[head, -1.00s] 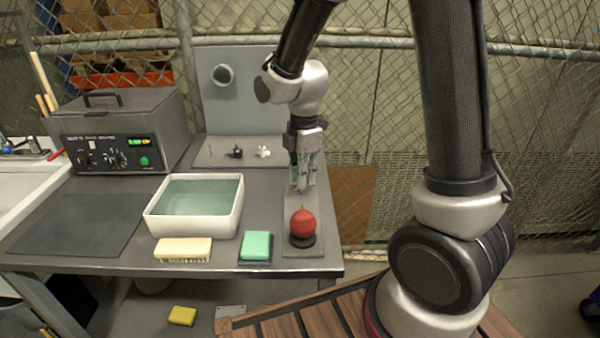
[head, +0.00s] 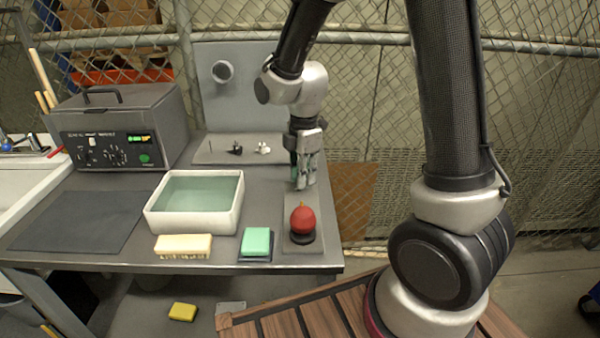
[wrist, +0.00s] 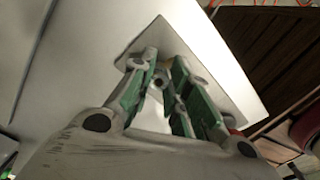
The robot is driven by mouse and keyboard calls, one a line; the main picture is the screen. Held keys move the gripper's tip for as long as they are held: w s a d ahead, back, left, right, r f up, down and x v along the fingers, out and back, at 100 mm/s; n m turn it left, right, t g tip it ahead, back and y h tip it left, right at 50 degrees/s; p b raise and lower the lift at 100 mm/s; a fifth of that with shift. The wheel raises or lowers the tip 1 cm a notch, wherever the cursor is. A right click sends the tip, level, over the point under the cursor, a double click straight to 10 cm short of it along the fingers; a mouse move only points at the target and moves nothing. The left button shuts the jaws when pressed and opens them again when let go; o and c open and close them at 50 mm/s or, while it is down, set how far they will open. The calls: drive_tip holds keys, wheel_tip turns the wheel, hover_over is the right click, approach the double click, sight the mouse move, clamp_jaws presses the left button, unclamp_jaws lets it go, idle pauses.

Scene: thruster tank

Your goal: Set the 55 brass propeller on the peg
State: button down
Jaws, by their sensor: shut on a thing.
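My gripper (head: 305,184) points down over the right part of the bench, above the narrow grey board. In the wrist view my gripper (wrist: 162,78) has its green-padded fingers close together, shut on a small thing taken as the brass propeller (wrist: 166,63). Only a tan sliver of it shows between the fingertips; the rest is hidden, and its marking cannot be read. On the back plate, a thin bare peg (head: 211,147) stands left of a black propeller (head: 235,150) and a white propeller (head: 263,148). My gripper is to the right of and nearer than these.
A red ball (head: 302,219) on a black base stands on the narrow board (head: 302,248), close in front of my gripper. A white water basin (head: 193,221), a green sponge (head: 257,242) and a brush (head: 183,246) are to the left. A grey machine (head: 118,135) stands at the back left.

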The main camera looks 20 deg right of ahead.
drive_tip(key=shift+f, duration=0.4)
drive_tip(key=c, duration=1.3)
unclamp_jaws()
drive_tip(key=shift+r, duration=0.15)
drive_tip(key=shift+r, duration=3.9)
